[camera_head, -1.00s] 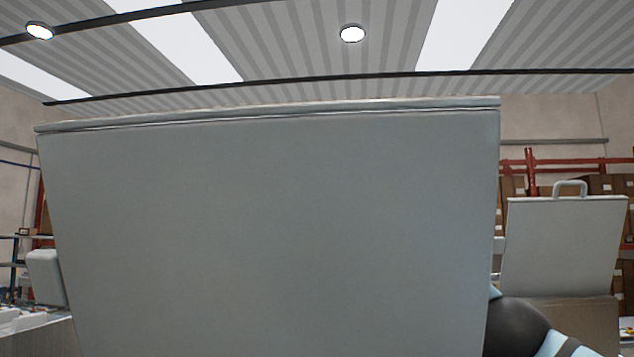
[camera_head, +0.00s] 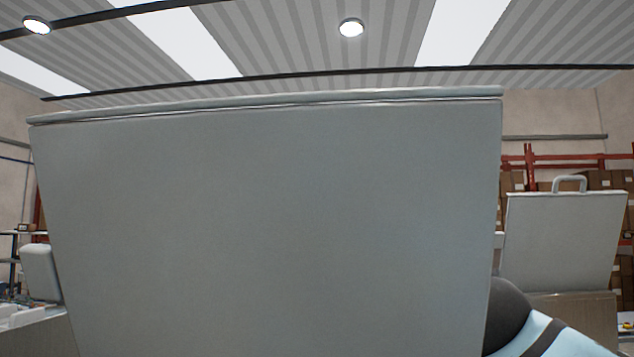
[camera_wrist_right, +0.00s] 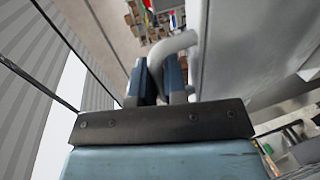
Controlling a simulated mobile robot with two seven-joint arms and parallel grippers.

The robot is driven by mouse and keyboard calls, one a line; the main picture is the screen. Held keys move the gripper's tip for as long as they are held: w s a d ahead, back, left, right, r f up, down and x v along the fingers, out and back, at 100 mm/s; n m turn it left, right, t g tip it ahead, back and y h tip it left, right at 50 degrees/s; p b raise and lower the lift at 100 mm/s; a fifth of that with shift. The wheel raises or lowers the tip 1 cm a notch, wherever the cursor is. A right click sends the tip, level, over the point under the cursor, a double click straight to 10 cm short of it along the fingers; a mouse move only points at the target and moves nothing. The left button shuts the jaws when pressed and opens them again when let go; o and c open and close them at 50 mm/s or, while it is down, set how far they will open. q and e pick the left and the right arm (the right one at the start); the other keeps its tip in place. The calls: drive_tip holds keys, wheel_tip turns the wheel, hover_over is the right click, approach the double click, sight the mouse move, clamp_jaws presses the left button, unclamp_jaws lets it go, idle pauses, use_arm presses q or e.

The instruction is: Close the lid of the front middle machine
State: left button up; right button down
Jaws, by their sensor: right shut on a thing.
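The raised grey lid (camera_head: 270,230) fills the middle of the head view and stands steeply up in front of me. It hides its machine body. In the right wrist view the lid's flat face (camera_wrist_right: 228,50) runs along the right side, with its pale curved handle (camera_wrist_right: 178,43) beside it. My right gripper (camera_wrist_right: 165,80) is at this handle, its blue fingers shut on it. In the head view only part of my right arm shows at the lower right, and the gripper is hidden behind the lid. My left gripper is in neither view.
Another machine with a raised lid (camera_head: 565,240) and a handle on top stands at the right. A further grey part (camera_head: 38,272) shows at the left edge. Red shelving with boxes (camera_head: 602,180) is in the background.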

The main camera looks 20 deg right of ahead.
drive_tip(key=shift+w+d+r, duration=0.1)
drive_tip(key=shift+w+d, duration=0.2)
drive_tip(key=shift+w, duration=0.4)
drive_tip(key=shift+w+d+r, duration=0.1)
drive_tip(key=shift+w+d, duration=0.15)
drive_tip(key=shift+w, duration=0.45)
drive_tip(key=shift+w+d+r, duration=0.1)
drive_tip(key=shift+w+d, duration=0.2)
drive_tip(key=shift+w, duration=0.4)
drive_tip(key=shift+f, duration=0.1)
drive_tip(key=c, duration=1.2)
unclamp_jaws()
